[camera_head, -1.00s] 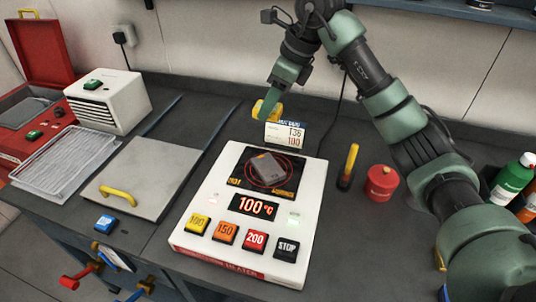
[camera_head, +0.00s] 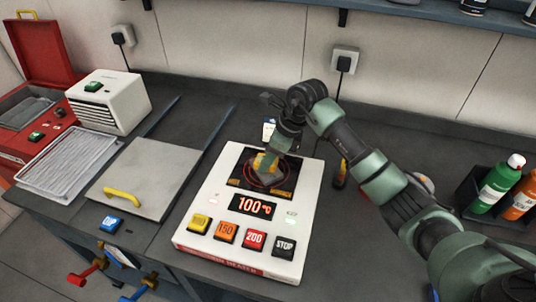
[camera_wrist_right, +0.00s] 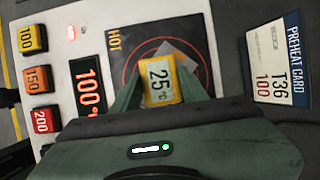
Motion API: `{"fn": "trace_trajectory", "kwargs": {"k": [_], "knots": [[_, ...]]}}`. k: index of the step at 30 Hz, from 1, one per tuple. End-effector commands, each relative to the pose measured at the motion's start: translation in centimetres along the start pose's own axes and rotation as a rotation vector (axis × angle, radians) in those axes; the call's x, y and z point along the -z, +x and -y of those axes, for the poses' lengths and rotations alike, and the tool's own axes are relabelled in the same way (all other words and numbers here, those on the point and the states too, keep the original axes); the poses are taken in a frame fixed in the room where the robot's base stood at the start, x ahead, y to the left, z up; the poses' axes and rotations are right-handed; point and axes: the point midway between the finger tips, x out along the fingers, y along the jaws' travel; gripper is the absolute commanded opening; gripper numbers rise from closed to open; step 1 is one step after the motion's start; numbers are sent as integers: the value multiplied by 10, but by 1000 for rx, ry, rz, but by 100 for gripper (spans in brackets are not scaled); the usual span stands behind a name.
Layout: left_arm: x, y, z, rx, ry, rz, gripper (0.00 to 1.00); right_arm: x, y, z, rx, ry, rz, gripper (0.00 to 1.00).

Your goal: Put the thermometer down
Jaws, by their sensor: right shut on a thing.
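The yellow thermometer (camera_head: 265,161) is in my right gripper (camera_head: 272,158), above the black hot plate (camera_head: 240,181) of the white heater (camera_head: 217,200). In the right wrist view the thermometer (camera_wrist_right: 161,82) reads 25 °C between the two green fingers (camera_wrist_right: 158,95). A grey metal block (camera_wrist_right: 178,49) lies on the plate under the thermometer and is partly hidden by it. I cannot tell whether the thermometer touches the block. The heater display (camera_head: 253,205) reads 100 °C. My left gripper is not in view.
A preheat card (camera_wrist_right: 276,62) reading T36 and 100 stands behind the heater. A steel plate with a yellow handle (camera_head: 150,170), a wire tray (camera_head: 65,160) and a white vented box (camera_head: 110,103) are left. Green and orange bottles (camera_head: 497,183) stand right.

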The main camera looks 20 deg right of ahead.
Motion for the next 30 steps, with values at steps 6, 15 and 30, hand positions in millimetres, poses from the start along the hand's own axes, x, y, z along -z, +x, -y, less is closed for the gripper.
{"fn": "trace_trajectory", "kwargs": {"k": [6, 15, 30], "knots": [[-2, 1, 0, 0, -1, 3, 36, 0, 0, 0, 1, -1, 2, 0], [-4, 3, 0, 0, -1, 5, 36, 0, 2, 0, 0, -1, 1, 65], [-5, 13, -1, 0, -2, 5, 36, 0, -40, 2, 6, -3, 2, 65]]}}
